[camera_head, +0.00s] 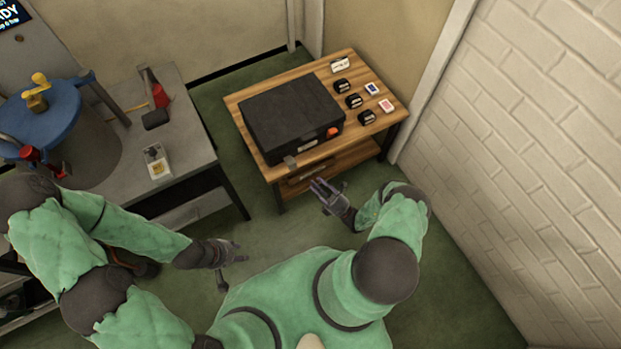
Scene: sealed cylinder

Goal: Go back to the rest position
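My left gripper (238,252) is over the green floor, in front of the grey workbench. Its fingers look spread and nothing shows between them. My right gripper (317,184) is just off the front edge of the wooden table (242,112), near the front of the black case (290,112). I see no object in it, but its fingers are small and close together, so its opening is unclear. Both grippers look clear of the furniture.
The wooden table also holds small black items (354,101) and cards (386,105). A white brick wall (520,150) stands at right.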

